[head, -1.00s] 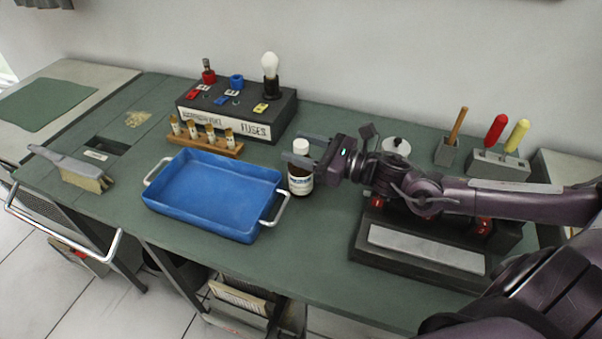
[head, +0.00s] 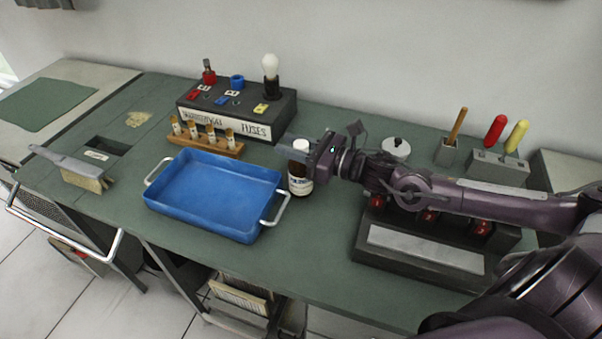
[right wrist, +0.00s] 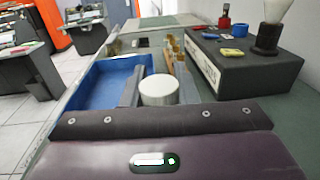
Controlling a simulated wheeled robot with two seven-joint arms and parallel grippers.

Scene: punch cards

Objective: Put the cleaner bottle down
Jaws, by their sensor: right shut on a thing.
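The cleaner bottle (head: 300,180) is brown with a white cap and a white label. In the head view it stands upright just right of the blue tray (head: 214,229), at table level. My right gripper (head: 296,148) comes from the right and is shut on the bottle near its top. In the right wrist view the white cap (right wrist: 158,90) shows between the two fingers. I cannot tell whether the bottle's base touches the table. My left gripper is not in view.
A fuse box (head: 240,113) with a bulb and a rack of fuses (head: 205,138) stand behind the tray. A dark box with red knobs (head: 425,250) is at right. A brush (head: 75,172) lies at left. The green tabletop (head: 310,240) is clear in front of the bottle.

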